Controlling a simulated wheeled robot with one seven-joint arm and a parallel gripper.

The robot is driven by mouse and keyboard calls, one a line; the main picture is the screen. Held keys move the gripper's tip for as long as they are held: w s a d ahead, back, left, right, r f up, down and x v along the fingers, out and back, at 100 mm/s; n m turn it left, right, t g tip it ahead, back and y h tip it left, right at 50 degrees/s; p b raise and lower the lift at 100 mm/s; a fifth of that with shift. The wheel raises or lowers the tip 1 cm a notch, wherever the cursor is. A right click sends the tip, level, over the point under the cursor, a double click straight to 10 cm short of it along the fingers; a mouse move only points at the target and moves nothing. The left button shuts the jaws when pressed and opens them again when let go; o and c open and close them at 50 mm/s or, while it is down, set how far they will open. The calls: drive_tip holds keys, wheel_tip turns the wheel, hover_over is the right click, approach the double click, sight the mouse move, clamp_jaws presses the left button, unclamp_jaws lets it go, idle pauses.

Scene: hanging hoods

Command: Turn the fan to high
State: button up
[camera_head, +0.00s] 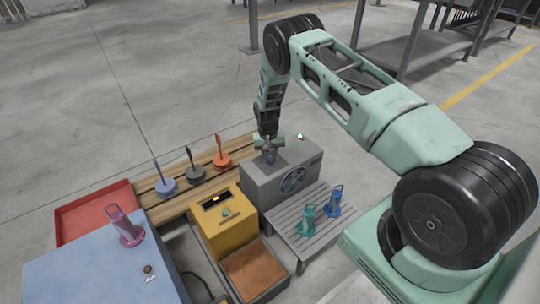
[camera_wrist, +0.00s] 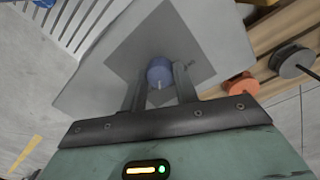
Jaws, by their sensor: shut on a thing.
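The fan (camera_head: 295,180) is a round grille on the front face of a grey box (camera_head: 262,190). In the wrist view, a round blue knob (camera_wrist: 159,70) with a pale pointer line sits on a dark grey square (camera_wrist: 190,45) on the box's top. My gripper (camera_head: 269,157) reaches down onto the box top. In the wrist view, my gripper (camera_wrist: 160,80) has its two fingers on either side of the knob, shut on it. The pointer line faces toward the gripper body. No setting marks can be read.
A yellow box (camera_head: 226,235) with a display and a slatted grey table (camera_head: 290,228) with teal and blue hood-like pieces stand close by. A wooden rack (camera_head: 200,195) holds blue, black and orange pieces. A red tray (camera_head: 85,213) and a blue-grey box (camera_head: 85,265) lie left.

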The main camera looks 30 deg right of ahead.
sight(268, 157)
drive_tip(key=shift+m, duration=2.2)
drive_tip(key=o, duration=1)
drive_tip(key=shift+r, duration=0.1)
drive_tip(key=r+p, duration=0.1)
drive_tip(key=r, duration=0.4)
drive_tip(key=r+p, duration=0.2)
drive_tip(key=r, duration=0.4)
drive_tip(key=r+p, duration=0.1)
drive_tip(key=r, duration=0.5)
drive_tip(key=shift+w+a+r+p, duration=0.1)
drive_tip(key=shift+w+a+p, duration=0.2)
drive_tip(key=shift+w+p, duration=0.1)
